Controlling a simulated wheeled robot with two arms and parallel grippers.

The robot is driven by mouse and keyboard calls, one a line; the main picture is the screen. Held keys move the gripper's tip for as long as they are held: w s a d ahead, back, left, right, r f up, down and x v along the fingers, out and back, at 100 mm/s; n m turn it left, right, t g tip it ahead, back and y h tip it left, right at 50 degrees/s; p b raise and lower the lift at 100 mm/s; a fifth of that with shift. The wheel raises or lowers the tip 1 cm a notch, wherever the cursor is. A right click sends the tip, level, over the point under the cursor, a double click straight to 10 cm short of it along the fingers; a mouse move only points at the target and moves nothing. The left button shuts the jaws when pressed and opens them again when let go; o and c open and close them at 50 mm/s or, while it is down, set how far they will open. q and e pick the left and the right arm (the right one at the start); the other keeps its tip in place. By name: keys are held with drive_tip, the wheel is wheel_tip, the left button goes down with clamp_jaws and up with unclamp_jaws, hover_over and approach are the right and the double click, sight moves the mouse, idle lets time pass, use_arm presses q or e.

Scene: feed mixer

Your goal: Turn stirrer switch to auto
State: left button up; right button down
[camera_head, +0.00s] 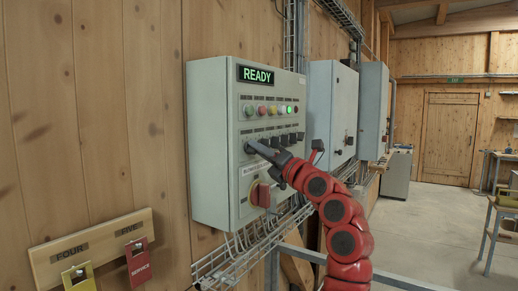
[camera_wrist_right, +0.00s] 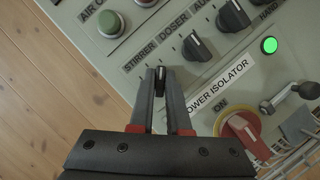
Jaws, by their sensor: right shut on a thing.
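The grey control panel (camera_head: 215,140) is mounted on the wooden wall, with a green READY display (camera_head: 256,74). My right gripper (camera_head: 252,147) reaches the left end of its row of black rotary switches. In the right wrist view, the right gripper (camera_wrist_right: 160,88) is shut on the black stirrer switch (camera_wrist_right: 160,73), just below the STIRRER label (camera_wrist_right: 139,56). The fingers cover most of the knob, so its pointer direction cannot be told. My left gripper is not in view.
The doser switch (camera_wrist_right: 197,46) sits close beside the held one. Below is the red and yellow power isolator (camera_wrist_right: 240,130). A green lamp (camera_wrist_right: 269,45) is lit. Cable trays (camera_head: 250,250) run under the panel, and more cabinets (camera_head: 332,110) stand to the right.

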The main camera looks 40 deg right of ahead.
drive_tip(key=c, duration=0.9)
unclamp_jaws()
drive_tip(key=b+v, duration=1)
drive_tip(key=v, duration=0.7)
drive_tip(key=shift+s+f+b, duration=0.15)
drive_tip(key=shift+b, duration=0.15)
